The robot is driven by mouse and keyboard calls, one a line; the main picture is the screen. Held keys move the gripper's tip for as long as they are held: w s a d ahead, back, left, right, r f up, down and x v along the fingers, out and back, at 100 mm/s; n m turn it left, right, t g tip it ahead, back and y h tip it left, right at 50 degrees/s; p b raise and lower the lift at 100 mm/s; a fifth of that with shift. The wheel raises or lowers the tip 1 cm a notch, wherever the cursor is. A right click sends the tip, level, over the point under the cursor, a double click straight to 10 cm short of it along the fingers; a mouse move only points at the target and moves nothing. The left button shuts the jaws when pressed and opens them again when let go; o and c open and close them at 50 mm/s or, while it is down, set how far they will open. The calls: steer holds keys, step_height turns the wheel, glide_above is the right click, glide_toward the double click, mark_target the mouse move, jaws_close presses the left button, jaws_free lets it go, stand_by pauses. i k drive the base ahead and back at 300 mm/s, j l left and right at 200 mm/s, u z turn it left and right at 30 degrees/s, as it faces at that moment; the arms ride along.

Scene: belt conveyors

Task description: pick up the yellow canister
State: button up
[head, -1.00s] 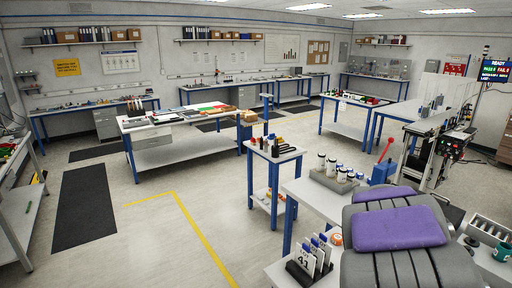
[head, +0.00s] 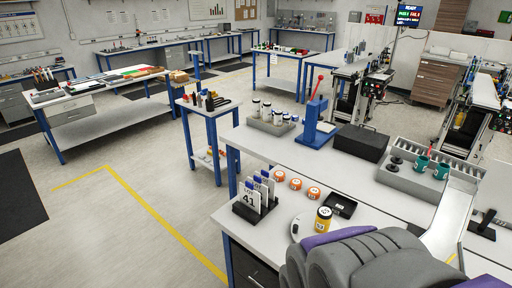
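My gripper is not in view.
Near the canister are a small black tray (head: 342,205), three orange discs (head: 295,183) and a black holder (head: 254,207) of upright cards. Farther back stand a blue press (head: 315,132), a black box (head: 360,142) and a grey tray (head: 425,182) with teal cups. Open floor lies left.

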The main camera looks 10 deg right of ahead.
mark_target(324, 214)
steer(key=i+l+z, duration=0.1)
steer(key=z, duration=0.7)
